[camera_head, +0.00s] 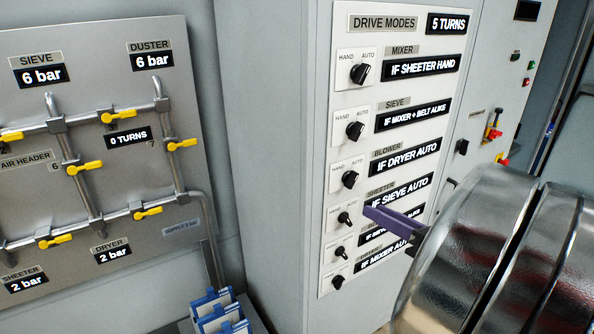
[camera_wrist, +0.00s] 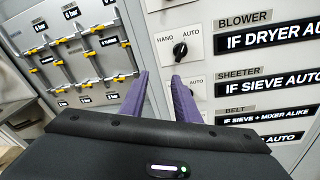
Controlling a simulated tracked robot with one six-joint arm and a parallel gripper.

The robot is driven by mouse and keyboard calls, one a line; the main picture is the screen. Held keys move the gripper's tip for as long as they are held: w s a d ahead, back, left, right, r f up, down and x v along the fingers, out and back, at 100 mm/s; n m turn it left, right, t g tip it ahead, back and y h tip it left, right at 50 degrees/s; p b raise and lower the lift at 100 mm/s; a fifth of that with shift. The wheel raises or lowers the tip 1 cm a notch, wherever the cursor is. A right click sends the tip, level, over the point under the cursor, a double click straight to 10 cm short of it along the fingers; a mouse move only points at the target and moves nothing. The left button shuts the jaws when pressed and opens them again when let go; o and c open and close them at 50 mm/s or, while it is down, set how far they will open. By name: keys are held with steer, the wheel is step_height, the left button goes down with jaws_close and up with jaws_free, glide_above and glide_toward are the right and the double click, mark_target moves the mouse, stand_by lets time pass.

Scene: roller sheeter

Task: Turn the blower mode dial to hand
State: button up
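The blower dial (camera_head: 350,179) is a black knob on a white plate marked HAND and AUTO, third from the top on the drive modes panel. Its white mark appears to lean toward AUTO, but it is small. The blower dial also shows in the wrist view (camera_wrist: 180,50), just above and beyond my fingertips. A sign beside it reads IF DRYER AUTO. My gripper (camera_wrist: 161,78) has two purple fingers apart with nothing between them. In the head view, my gripper (camera_head: 368,211) is below and right of the blower dial, over the sheeter row, apart from the blower dial.
The mixer dial (camera_head: 359,73) and sieve dial (camera_head: 354,130) are above; the sheeter dial (camera_head: 345,218) and two lower dials are below. A pipe board (camera_head: 90,100) with yellow valve handles stands left. Another panel (camera_head: 495,90) with a red-and-yellow switch is right.

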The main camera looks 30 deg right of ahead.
mark_target(355, 181)
steer(key=s+d+m, duration=0.1)
steer(key=d+m+h, duration=0.1)
steer(key=s+d+m+t+h, duration=0.1)
steer(key=shift+s+d+r, duration=0.15)
steer(key=shift+s+d, duration=0.15)
steer(key=shift+d, duration=0.1)
steer(key=shift+w, duration=0.15)
steer(key=shift+w+a, duration=0.15)
steer(key=shift+w, duration=6.65)
steer(key=shift+c, duration=0.4)
jaws_close()
